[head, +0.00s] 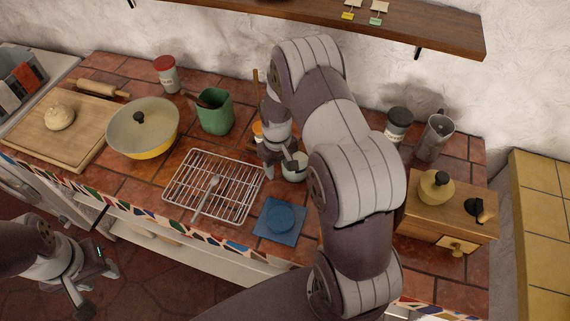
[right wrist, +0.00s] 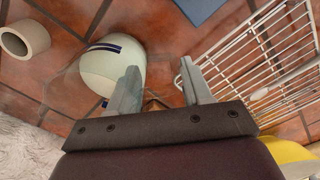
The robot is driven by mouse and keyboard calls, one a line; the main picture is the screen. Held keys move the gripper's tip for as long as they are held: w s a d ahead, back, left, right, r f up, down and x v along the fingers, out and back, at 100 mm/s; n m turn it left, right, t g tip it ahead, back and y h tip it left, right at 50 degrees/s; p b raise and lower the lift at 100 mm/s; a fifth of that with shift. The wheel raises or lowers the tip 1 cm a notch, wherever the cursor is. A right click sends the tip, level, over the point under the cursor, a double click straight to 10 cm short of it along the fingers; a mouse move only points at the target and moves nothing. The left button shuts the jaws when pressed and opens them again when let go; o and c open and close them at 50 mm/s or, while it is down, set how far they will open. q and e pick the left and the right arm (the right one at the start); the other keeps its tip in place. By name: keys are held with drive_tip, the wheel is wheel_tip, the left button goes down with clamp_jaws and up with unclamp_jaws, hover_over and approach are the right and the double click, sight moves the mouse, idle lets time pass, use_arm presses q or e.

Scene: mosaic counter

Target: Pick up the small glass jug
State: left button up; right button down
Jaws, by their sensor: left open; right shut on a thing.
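My right gripper (head: 277,168) is low over the counter, just left of a pale bowl-like cup (head: 294,167). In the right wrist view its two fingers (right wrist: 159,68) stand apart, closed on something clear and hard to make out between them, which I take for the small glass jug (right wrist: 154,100). Its outline is faint, and in the head view my arm and gripper hide it. The pale cup with blue stripes (right wrist: 112,68) is close beside the left finger. My left gripper (head: 96,278) is open and empty, below the counter's front edge.
A wire rack (head: 178,190) with a spoon is left of the right gripper; a blue mat (head: 266,231) is in front. A green pot (head: 215,112), yellow pan (head: 143,128) and cutting board (head: 85,125) stand left. A wooden grinder box (head: 425,225) is right.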

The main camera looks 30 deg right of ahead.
drive_tip(key=r, duration=0.1)
drive_tip(key=r+b, duration=0.1)
drive_tip(key=r, duration=0.2)
drive_tip(key=shift+s+d+r+b, duration=0.1)
drive_tip(key=shift+d+b, duration=0.15)
drive_tip(key=shift+b, duration=0.15)
drive_tip(key=s+d+r+b, duration=0.2)
drive_tip(key=s+d+r, duration=0.4)
drive_tip(key=s, duration=0.3)
drive_tip(key=shift+d+r, duration=0.2)
drive_tip(key=shift+r, duration=0.2)
